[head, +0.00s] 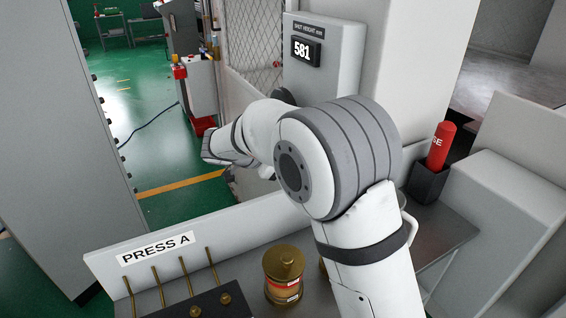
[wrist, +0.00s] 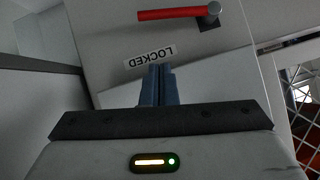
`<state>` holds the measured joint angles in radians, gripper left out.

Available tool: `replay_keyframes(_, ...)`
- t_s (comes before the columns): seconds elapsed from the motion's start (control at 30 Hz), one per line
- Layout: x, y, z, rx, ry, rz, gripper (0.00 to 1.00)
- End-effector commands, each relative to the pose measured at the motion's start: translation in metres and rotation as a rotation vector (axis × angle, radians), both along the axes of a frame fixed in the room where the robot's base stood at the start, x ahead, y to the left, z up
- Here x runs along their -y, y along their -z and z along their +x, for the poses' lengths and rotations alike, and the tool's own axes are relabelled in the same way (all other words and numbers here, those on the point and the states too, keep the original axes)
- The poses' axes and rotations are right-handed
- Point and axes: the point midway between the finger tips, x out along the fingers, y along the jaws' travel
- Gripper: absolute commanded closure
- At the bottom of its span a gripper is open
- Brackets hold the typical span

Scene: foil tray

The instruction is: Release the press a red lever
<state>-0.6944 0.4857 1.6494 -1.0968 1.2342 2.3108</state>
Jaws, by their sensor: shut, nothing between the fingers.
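The red lever (wrist: 170,14) shows at the top of the wrist view, lying nearly level, with a silver round end (wrist: 213,9) at its right on a dark mount. It is fixed to a pale panel (wrist: 105,45). A label reading LOCKED (wrist: 150,56), upside down in this view, is just below the lever. My gripper (wrist: 159,68) is shut and empty. Its fingertips overlap the label's lower edge in the picture and are apart from the lever. In the head view my white arm reaches away to the left, and I cannot make out the lever there.
A grey box reads 581 (head: 306,51). A red cylinder (head: 440,146) stands in a dark holder at right. Green floor is open at left.

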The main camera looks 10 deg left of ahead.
Motion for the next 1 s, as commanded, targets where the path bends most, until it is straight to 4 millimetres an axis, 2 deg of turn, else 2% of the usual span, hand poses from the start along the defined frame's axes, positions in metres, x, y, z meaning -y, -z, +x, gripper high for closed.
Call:
replay_keyframes(0.03, 0.009, 0.005, 0.007, -0.004, 0.003, -0.003, 1.0)
replay_keyframes(0.3, 0.045, 0.036, 0.04, -0.003, 0.005, -0.001, 1.0)
replay_keyframes(0.43, 0.044, 0.057, 0.045, -0.004, 0.0, -0.003, 1.0)
replay_keyframes(0.6, 0.044, 0.071, 0.05, -0.002, 0.002, -0.001, 1.0)
replay_keyframes(1.0, 0.045, 0.075, 0.051, 0.0, 0.002, -0.001, 1.0)
